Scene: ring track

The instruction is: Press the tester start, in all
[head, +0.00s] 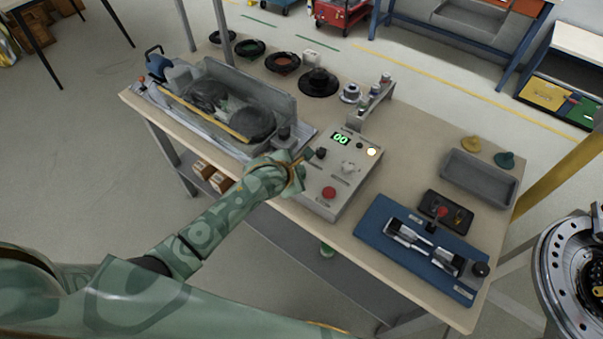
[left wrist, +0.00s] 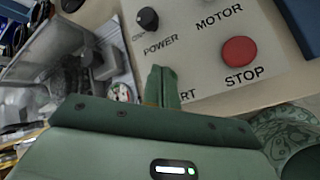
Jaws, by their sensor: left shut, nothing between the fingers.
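The tester is a light grey control box (head: 352,190) on the workbench, with a green display (head: 340,138) reading 00, a lit pale lamp (head: 372,152) and a red STOP button (head: 329,193). In the left wrist view its panel (left wrist: 205,58) shows a black POWER knob (left wrist: 148,20), the word MOTOR and the STOP button (left wrist: 240,51). My left gripper (head: 303,157) is shut and empty over the panel's left edge. Its fingers (left wrist: 161,84) cover the first letters of a label ending in RT; the start button is hidden. Whether the fingertips touch the panel I cannot tell.
A machine with a clear cover (head: 240,110) stands left of the tester. A blue mat (head: 375,240) with metal parts lies to the right, near a grey tray (head: 478,178). Several rings and a flanged black part (head: 317,84) line the back of the bench.

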